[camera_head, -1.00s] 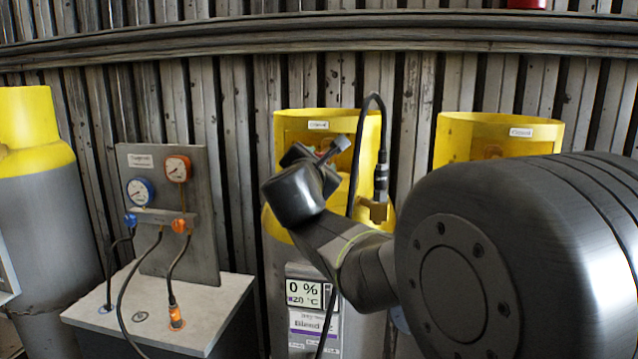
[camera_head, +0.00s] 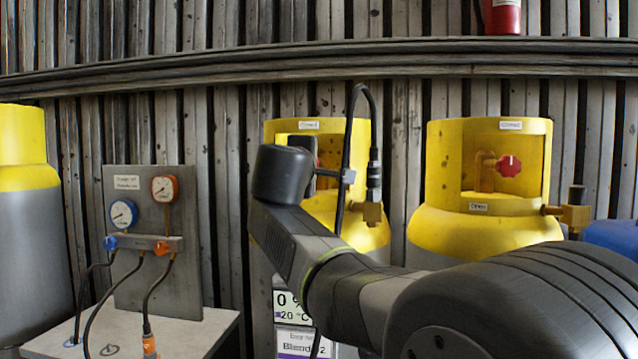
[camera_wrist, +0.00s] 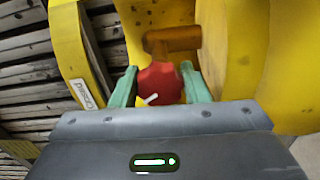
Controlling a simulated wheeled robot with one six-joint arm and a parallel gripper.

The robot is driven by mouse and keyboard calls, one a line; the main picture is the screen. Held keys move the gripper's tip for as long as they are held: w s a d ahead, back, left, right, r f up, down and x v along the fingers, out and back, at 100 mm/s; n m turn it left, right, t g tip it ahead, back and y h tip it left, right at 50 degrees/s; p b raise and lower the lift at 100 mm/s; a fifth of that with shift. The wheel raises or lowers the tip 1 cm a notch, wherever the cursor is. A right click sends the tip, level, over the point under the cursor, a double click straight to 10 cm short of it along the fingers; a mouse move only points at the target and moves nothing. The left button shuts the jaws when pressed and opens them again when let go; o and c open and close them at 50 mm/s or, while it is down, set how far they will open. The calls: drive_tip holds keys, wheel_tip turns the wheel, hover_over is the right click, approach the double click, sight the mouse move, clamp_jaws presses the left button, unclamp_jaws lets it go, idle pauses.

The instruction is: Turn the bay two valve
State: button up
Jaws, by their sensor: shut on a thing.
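The red valve knob (camera_wrist: 160,84) sits on a brass stem (camera_wrist: 172,40) inside the yellow collar of the middle cylinder (camera_head: 365,228). In the wrist view my gripper (camera_wrist: 158,75) has its green fingers on either side of the knob, shut on it. A white mark shows on the knob's face. In the head view my wrist is at the collar opening and hides the knob; a finger shows (camera_head: 327,172). A black hose (camera_head: 346,130) runs to the brass fitting at the collar's right side. The display below (camera_head: 286,302) reads 0 % and 20 °C, partly hidden by my arm.
A right cylinder (camera_head: 484,235) has its own red knob (camera_head: 508,166). A gauge panel (camera_head: 140,270) with hoses stands on a grey box at left. Another cylinder (camera_head: 28,150) is at the far left. The hose hangs close to my wrist.

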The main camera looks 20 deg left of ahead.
drive_tip(key=m+b, duration=0.3)
drive_tip(key=shift+f, duration=0.35)
drive_tip(key=shift+r+m+b, duration=0.1)
drive_tip(key=shift+m+b, duration=0.95)
drive_tip(key=shift+m, duration=0.35)
drive_tip(key=shift+r, duration=0.1)
drive_tip(key=o, duration=1)
drive_tip(key=shift+c, duration=0.2)
drive_tip(key=v, duration=1.4)
drive_tip(key=shift+w+a, duration=0.15)
drive_tip(key=shift+w, duration=0.05)
